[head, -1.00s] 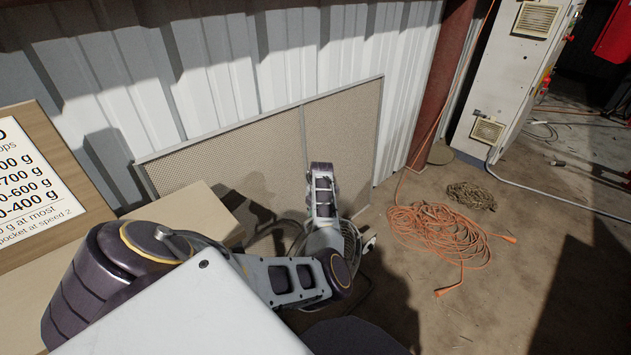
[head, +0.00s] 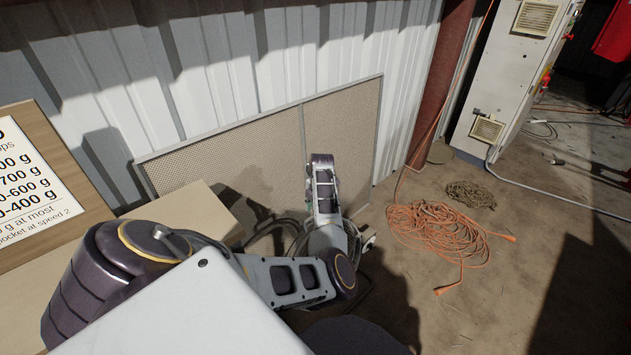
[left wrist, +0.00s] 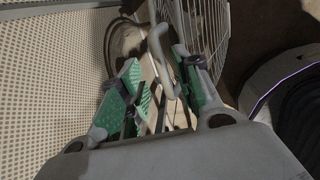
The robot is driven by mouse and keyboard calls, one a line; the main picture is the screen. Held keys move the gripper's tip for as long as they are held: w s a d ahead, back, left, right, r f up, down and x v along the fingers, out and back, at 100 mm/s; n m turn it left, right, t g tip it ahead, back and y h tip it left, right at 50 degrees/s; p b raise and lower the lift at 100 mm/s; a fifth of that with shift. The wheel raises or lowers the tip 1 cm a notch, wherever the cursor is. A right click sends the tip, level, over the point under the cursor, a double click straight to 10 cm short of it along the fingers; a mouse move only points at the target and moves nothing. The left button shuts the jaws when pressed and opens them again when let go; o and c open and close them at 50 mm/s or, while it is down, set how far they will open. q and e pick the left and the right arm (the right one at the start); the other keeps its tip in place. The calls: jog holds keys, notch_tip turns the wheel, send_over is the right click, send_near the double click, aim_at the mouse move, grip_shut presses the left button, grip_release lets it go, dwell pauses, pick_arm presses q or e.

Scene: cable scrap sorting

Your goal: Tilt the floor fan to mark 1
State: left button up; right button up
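The floor fan shows in the left wrist view as a wire cage (left wrist: 207,25) at the top, with a bent grey handle (left wrist: 157,45) beside it. My left gripper (left wrist: 158,66) has green-padded fingers that stand apart, one on each side of the handle's lower part. The right finger looks close to the handle; I cannot tell whether it touches. In the head view the fan (head: 354,240) is mostly hidden behind my left arm, and its tilt mark cannot be read. My right gripper is not in view.
A perforated panel (head: 225,165) leans on the corrugated wall behind the fan. A cardboard-coloured box (head: 190,212) and a sign board (head: 35,185) are at left. An orange cable coil (head: 435,228) and a darker coil (head: 470,194) lie on the floor at right.

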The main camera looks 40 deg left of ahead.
pick_arm(q)
notch_tip(320, 180, up, 9)
jog(key=d, duration=0.1)
jog(key=shift+f, duration=0.15)
jog(key=shift+d+m, duration=0.1)
jog(key=shift+m, duration=0.3)
dwell(0.5)
